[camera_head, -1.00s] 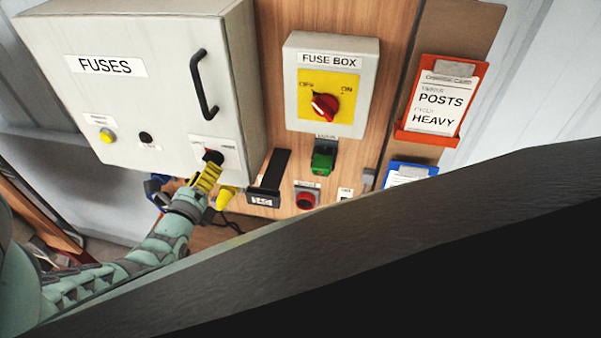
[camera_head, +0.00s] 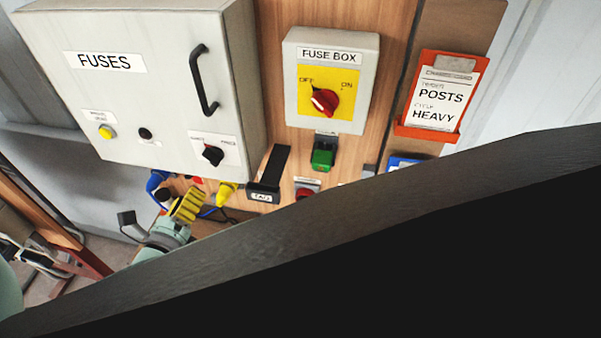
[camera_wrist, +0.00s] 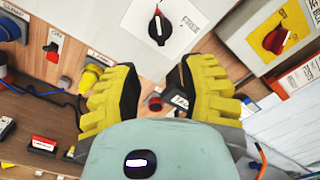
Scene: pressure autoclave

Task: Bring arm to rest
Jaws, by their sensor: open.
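My gripper (camera_head: 186,207) has yellow ribbed fingers and sits below the fuses cabinet (camera_head: 110,100), apart from its black selector knob (camera_head: 213,155). In the wrist view my gripper (camera_wrist: 158,95) has its two fingers spread wide with nothing between them. The selector knob (camera_wrist: 159,27) shows beyond the fingertips, on the cabinet face. Much of my arm is hidden in the head view behind a large dark surface.
The fuse box (camera_head: 333,62) with its red rotary switch (camera_head: 325,101) stands right of the cabinet. A black handle labelled TAG (camera_head: 270,172), a green switch (camera_head: 323,156), a yellow connector (camera_head: 226,194) and blue cables (camera_head: 156,182) are near the gripper. An orange document holder (camera_head: 435,95) hangs at right.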

